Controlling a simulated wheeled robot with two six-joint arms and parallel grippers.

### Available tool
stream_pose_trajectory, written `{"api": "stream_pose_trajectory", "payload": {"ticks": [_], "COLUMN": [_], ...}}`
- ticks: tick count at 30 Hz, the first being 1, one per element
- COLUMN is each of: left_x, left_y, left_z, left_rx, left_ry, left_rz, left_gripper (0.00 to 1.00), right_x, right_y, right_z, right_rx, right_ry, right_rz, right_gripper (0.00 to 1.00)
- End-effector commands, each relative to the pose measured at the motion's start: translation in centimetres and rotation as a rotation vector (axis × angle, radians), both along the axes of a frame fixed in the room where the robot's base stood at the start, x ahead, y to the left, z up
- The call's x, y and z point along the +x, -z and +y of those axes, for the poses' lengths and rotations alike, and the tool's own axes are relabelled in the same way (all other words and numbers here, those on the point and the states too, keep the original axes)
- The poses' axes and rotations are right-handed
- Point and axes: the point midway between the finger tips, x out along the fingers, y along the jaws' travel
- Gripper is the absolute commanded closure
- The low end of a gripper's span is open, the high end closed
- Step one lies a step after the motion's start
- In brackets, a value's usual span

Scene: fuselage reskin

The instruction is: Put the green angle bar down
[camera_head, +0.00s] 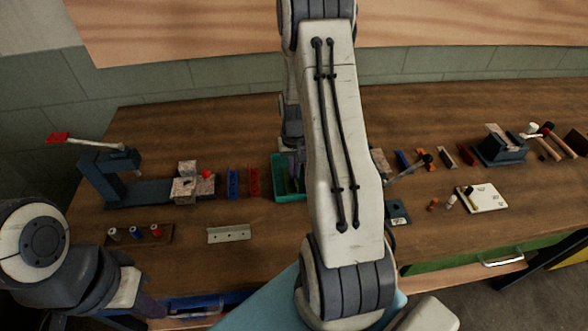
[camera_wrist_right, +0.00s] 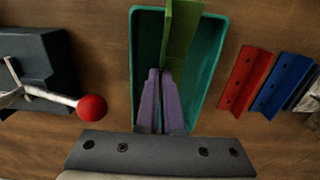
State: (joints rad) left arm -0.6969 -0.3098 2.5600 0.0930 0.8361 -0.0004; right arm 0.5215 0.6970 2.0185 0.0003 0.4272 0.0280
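The green angle bar (camera_wrist_right: 182,32) shows in the right wrist view, over the teal tray (camera_wrist_right: 137,55); I cannot tell whether it touches the tray floor. My right gripper (camera_wrist_right: 161,72) has its purple fingers close together on the bar's near end. In the head view the right gripper (camera_head: 292,163) is at the teal tray (camera_head: 291,196), mostly hidden by my right arm, and the bar is hard to make out there. My left gripper (camera_head: 150,304) is low at the left, away from the bar, with its fingertips unclear.
A red bar (camera_head: 253,181) and blue bar (camera_head: 233,184) lie left of the tray. A pale drilled angle bar (camera_head: 229,234) lies in front. A dark press with a red-tipped lever (camera_head: 106,177) stands left. Tools and a white board (camera_head: 483,199) lie right.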

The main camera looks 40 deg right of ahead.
Motion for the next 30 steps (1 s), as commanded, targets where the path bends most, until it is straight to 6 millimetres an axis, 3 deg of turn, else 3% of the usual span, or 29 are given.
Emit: {"api": "stream_pose_trajectory", "payload": {"ticks": [10,12,13,25,30], "left_x": [0.0,0.0,0.0,0.0,0.0], "left_y": [0.3,0.2,0.2,0.1,0.6], "left_z": [0.0,0.0,0.0,0.0,0.0], "left_rx": [0.000,0.000,0.000,0.000,0.000], "left_ry": [0.000,0.000,0.000,0.000,0.000], "left_rz": [0.000,0.000,0.000,0.000,0.000], "left_gripper": [1.00,1.00,1.00,1.00,1.00], "right_x": [0.0,0.0,0.0,0.1,0.2], "right_y": [0.4,0.3,0.3,-0.4,-3.3], "right_z": [-0.1,-0.1,-0.1,-0.1,-0.1], "right_rx": [-0.001,-0.001,-0.001,-0.002,-0.005], "right_ry": [0.000,0.000,0.000,0.000,0.000], "right_rz": [-0.001,-0.001,-0.001,-0.003,-0.008], "right_gripper": [1.00,0.70,0.66,0.66,0.66]}}
